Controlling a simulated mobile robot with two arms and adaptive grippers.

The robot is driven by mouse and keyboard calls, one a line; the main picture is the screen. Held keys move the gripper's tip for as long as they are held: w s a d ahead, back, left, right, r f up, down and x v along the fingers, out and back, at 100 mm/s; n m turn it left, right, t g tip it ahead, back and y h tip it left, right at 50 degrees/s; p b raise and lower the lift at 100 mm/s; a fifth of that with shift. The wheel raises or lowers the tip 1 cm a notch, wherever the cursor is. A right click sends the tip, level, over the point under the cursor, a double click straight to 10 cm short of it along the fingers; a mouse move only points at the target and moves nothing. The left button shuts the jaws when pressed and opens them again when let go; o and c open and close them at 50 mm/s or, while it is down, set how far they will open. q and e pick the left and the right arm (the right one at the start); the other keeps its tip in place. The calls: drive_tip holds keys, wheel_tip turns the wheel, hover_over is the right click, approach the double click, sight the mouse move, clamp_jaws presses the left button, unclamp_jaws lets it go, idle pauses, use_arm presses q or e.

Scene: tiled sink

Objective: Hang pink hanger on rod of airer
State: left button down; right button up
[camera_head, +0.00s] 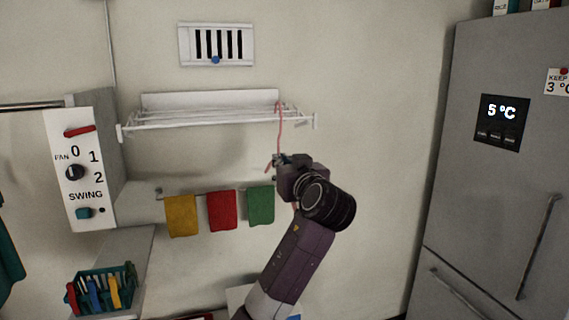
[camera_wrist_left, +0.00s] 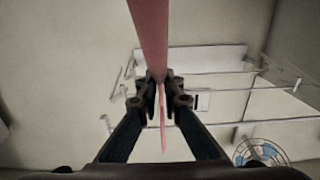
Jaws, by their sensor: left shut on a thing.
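The pink hanger (camera_head: 280,130) shows nearly edge-on in the head view as a thin upright line. My left gripper (camera_head: 279,161) is shut on its lower part, below the white airer (camera_head: 210,121) on the wall. The hanger's top reaches up to the airer's rods near their right end; I cannot tell whether its hook is over a rod. In the left wrist view, the hanger (camera_wrist_left: 148,35) runs between the fingers of my left gripper (camera_wrist_left: 160,88), and the airer's rods (camera_wrist_left: 225,124) lie beyond it. My right gripper is not in view.
Yellow, red (camera_head: 222,210) and green cloths hang on a rail below the airer. A switch panel (camera_head: 76,170) and a basket of pegs (camera_head: 100,290) are at left. A grey fridge (camera_head: 490,190) stands at right. The wall between airer and fridge is bare.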

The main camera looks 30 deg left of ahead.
use_arm(q)
drive_tip(key=shift+w+a+r, duration=0.1)
drive_tip(key=shift+w+a, duration=0.15)
drive_tip(key=shift+a, duration=0.1)
drive_tip(key=shift+d+f+b, duration=0.1)
drive_tip(key=shift+f+b, duration=1)
drive_tip(key=shift+f, duration=0.35)
drive_tip(key=c, duration=2)
unclamp_jaws()
drive_tip(key=shift+c, duration=0.2)
